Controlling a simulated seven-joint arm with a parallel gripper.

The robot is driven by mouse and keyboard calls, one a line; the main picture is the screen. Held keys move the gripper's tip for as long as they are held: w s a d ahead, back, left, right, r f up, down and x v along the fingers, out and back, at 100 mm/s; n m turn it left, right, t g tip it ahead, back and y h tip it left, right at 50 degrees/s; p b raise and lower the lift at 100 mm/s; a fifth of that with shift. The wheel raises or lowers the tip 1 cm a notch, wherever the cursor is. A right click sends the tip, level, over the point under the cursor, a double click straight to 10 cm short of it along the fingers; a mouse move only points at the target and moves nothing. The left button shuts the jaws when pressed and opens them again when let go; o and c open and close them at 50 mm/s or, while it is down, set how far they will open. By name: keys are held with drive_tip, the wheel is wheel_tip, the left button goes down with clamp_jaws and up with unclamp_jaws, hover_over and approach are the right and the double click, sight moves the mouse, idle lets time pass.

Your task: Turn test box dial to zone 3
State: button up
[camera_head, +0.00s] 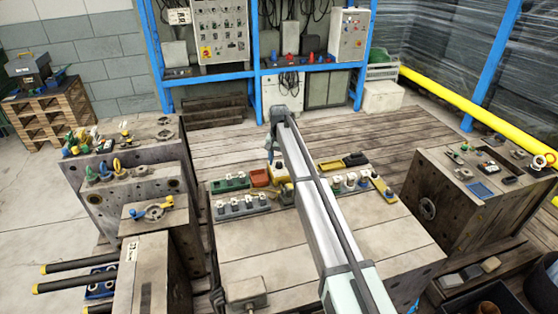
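My arm reaches from the bottom right up over the middle of the table (375,238). Its end, with my gripper (273,160), points down near the table's far edge. The fingers are too small and partly covered by the arm to tell open from shut. A pale box (279,174) sits by the gripper, partly hidden behind the arm. A grey control box (349,36) with a red button and small knobs hangs on the blue rack at the back. I cannot tell which box is the test box, and no zone marks or dial position are readable.
Connector strips (242,205) and coloured trays (231,182) line the table's far side. Mould blocks with fittings stand left (146,188) and right (455,205). Black rods (80,265) stick out at lower left. A yellow rail (455,98) runs along the right. The table's front is mostly bare.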

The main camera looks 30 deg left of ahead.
sight(280, 163)
drive_tip(key=shift+r, duration=0.15)
wheel_tip(280, 163, up, 14)
drive_tip(key=shift+f, duration=0.2)
idle(0.5)
drive_tip(key=shift+d, duration=0.1)
